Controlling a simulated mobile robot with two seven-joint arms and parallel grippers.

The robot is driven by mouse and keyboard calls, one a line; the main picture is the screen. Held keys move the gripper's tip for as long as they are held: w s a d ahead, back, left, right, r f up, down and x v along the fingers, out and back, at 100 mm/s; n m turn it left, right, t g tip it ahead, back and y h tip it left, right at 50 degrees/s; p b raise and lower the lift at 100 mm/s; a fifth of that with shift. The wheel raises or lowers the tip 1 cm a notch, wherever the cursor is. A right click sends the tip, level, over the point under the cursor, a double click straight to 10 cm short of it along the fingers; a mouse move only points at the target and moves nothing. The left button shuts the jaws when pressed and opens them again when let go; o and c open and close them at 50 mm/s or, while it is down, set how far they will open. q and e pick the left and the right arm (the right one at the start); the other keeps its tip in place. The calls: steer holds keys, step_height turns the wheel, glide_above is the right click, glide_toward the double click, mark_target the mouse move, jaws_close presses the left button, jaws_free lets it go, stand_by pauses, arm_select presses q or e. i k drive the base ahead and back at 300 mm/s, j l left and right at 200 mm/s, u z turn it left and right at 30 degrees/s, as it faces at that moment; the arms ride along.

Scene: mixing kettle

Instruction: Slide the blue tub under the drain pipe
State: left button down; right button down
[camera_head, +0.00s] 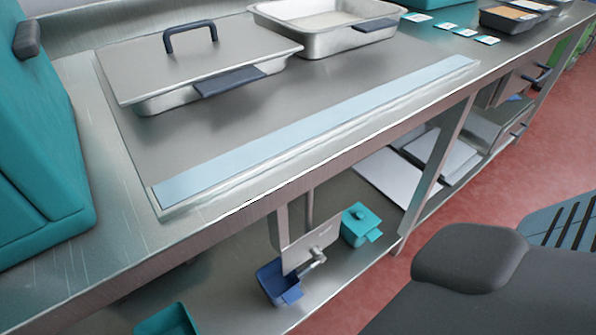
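A small dark blue tub (274,284) with a front tab stands on the lower shelf under the counter. A short metal drain pipe (318,256) with a valve sits on the panel, above and slightly right of the tub. I cannot tell whether the pipe's mouth is over the tub's opening. Neither gripper is in view.
A teal lidded pot (357,225) stands right of the panel on the shelf (340,280). A teal container (168,322) is at the lower left. Counter legs, including one (435,175), bound the shelf opening. A lidded steel pan (195,65) sits above. My dark arm part fills the lower right.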

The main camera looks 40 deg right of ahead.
mark_target(279, 289)
steer(key=z, duration=1.15)
steer(key=k+l, duration=0.5)
steer(key=l, duration=0.15)
steer(key=i, duration=0.8)
